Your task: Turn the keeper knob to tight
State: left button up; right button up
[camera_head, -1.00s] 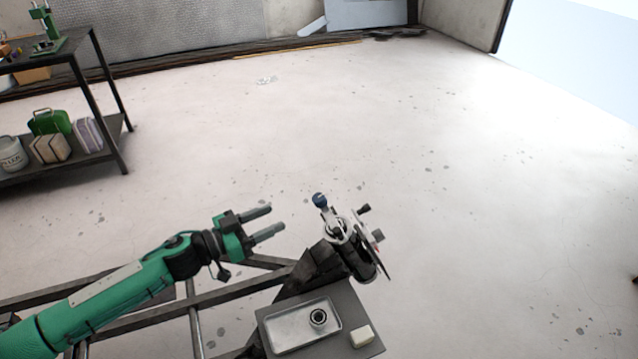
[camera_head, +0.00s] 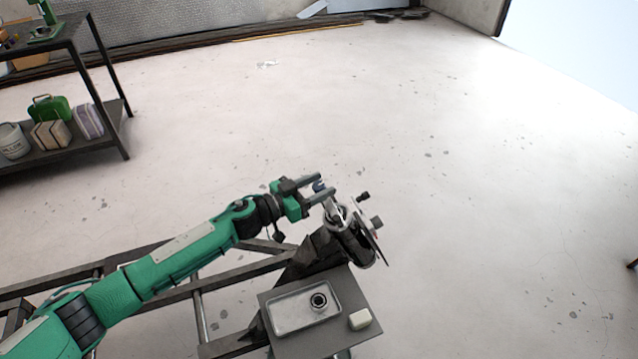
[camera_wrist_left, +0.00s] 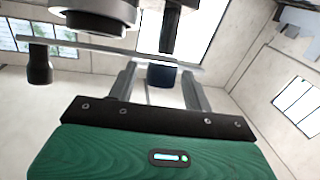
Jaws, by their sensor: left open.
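A blue knob (camera_head: 319,187) stands at the upper left of the spring suspension assembly (camera_head: 350,236). No label shows, so I cannot tell for sure that it is the keeper knob. My left gripper (camera_head: 325,185) is open, with one finger on each side of the blue knob. In the left wrist view the dark blue knob (camera_wrist_left: 161,76) sits between the two fingers, with a gap visible beside it. A black knob (camera_head: 363,196) and a grey block-like part (camera_head: 376,222) stick out on the right of the assembly. My right gripper is not in view.
A grey plate with a metal tray (camera_head: 290,322) holding a dark ring (camera_head: 319,301) lies in front of the assembly. A cream block (camera_head: 359,319) is beside the tray. A dark frame (camera_head: 225,280) runs below my arm.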

pick_arm(q)
jog(key=shift+w+d, duration=0.1)
jog(key=shift+d, duration=0.1)
jog(key=c, duration=1)
jog(key=shift+o, duration=0.2)
